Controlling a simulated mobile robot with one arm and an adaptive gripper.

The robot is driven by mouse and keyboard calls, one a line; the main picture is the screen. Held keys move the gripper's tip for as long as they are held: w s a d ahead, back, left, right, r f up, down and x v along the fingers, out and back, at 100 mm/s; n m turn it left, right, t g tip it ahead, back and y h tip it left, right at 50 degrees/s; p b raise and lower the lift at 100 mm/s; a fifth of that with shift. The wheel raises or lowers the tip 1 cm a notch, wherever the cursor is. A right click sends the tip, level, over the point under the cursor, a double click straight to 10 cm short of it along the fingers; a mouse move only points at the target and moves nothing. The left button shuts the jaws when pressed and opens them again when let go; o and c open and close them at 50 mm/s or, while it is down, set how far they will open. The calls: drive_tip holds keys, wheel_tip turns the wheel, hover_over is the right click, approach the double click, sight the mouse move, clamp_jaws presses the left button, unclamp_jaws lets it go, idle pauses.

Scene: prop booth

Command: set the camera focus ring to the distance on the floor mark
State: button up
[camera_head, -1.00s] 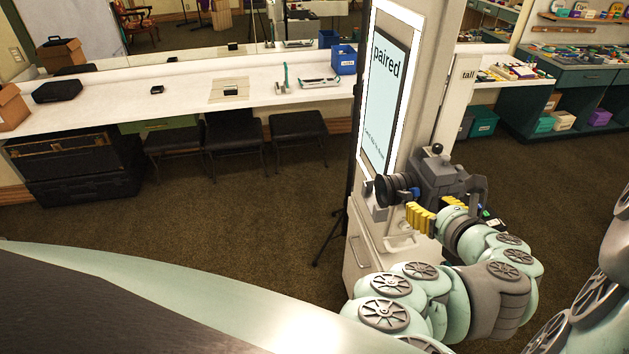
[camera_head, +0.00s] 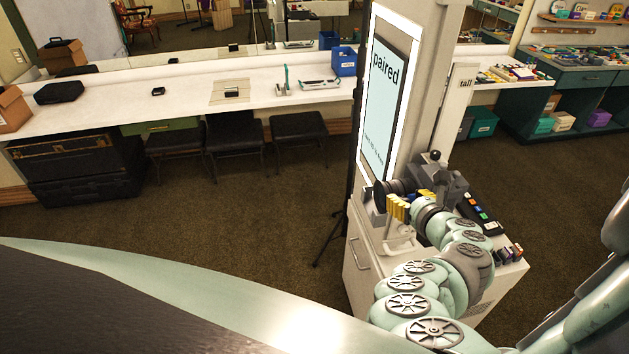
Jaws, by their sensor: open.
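The dark grey camera (camera_head: 447,180) stands on the white cabinet, its black lens (camera_head: 388,190) pointing left toward the lit screen. The lens barrel is partly hidden, and I cannot read any focus ring markings. My gripper (camera_head: 412,203) has yellow fingers and is open close beside the lens and camera body, on the near side. I cannot tell whether a finger touches the lens. No floor mark can be made out in this view.
The cabinet (camera_head: 358,262) carries a black panel with coloured buttons (camera_head: 480,211) and small coloured blocks (camera_head: 508,251) at right. The screen (camera_head: 385,100) reads "paired"; its smaller text is illegible. A black stand (camera_head: 330,236) is left of the cabinet. Open carpet (camera_head: 230,215) lies further left.

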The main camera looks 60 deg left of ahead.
drive_tip(key=shift+w+a+f, duration=0.15)
drive_tip(key=shift+a, duration=0.1)
drive_tip(key=shift+o, duration=0.4)
clamp_jaws()
